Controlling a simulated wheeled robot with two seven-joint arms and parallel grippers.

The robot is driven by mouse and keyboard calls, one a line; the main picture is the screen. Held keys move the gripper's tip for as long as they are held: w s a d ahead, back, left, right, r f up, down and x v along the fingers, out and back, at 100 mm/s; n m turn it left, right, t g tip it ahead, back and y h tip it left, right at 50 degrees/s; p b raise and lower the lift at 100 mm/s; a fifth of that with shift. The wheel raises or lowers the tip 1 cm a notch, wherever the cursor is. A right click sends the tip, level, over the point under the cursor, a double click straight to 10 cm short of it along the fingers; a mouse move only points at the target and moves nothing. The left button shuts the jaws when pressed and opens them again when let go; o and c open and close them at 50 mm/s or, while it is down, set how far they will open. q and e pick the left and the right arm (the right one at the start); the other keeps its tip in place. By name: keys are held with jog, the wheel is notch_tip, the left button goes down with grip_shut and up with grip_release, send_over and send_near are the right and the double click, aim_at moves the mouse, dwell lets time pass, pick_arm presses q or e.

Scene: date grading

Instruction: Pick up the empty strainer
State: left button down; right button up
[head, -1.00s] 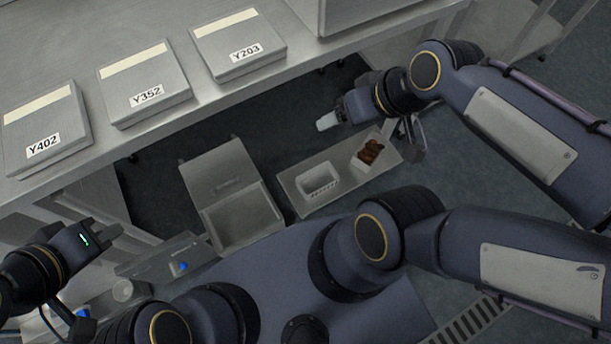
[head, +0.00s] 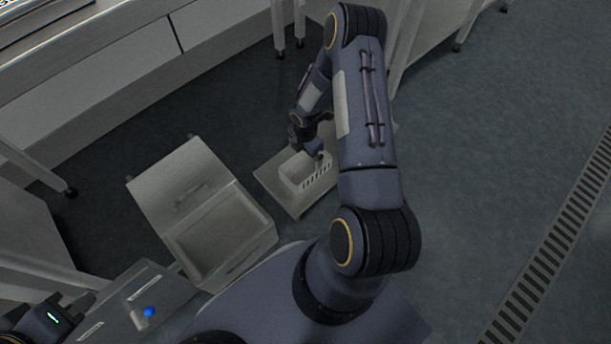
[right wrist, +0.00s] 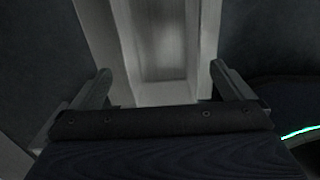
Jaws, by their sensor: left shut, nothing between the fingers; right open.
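The empty strainer (head: 296,173) is a small white basket with slotted sides. It sits on a flat pale tray (head: 272,181) low in front of me. My right gripper (head: 317,153) is at the strainer's far edge in the head view, its fingers partly hidden. In the right wrist view, its open fingers (right wrist: 160,78) lie to either side of a pale, empty container (right wrist: 165,40), which appears to be the strainer. I cannot tell whether they touch it. My left gripper (head: 80,305) is shut and empty at the lower left, away from the strainer.
A grey open box (head: 222,236) with its lid back stands left of the tray. A grey surface with a blue knob (head: 149,312) is at the lower left. Steel benches line the back. My right arm hides the tray's right part. Floor at right is clear.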

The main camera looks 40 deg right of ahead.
aim_at(306, 172)
notch_tip(306, 172, down, 3)
jog(key=shift+f+b, duration=0.2)
jog(key=shift+b, duration=0.3)
notch_tip(306, 172, down, 5)
jog(key=b, duration=0.2)
jog(key=shift+b, duration=0.4)
jog(key=shift+c, duration=0.3)
jog(key=c, duration=0.7)
